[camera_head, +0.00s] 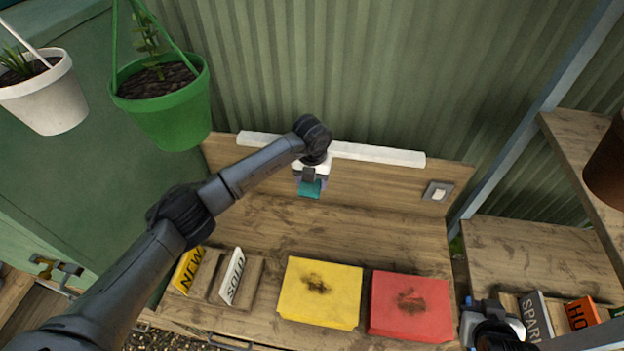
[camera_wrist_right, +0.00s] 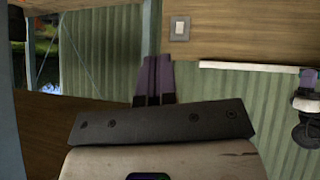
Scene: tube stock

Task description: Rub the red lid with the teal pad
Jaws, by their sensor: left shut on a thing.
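The red lid (camera_head: 411,306) lies at the front right of the wooden bench, with a dark smudge on its top. My left gripper (camera_head: 309,176) is shut on the teal pad (camera_head: 310,189) and holds it above the back part of the bench, behind the yellow lid and well apart from the red lid. My right gripper (camera_head: 487,314) is at the lower right, beside the red lid. In the right wrist view its fingers (camera_wrist_right: 156,78) lie together with nothing between them.
A yellow lid (camera_head: 319,292), also smudged, lies left of the red one. Signs reading NEW (camera_head: 188,270) and SOLD (camera_head: 233,276) stand further left. Green (camera_head: 165,110) and white (camera_head: 45,97) pots hang at upper left. A shelf (camera_head: 530,262) is at right. The bench's middle is clear.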

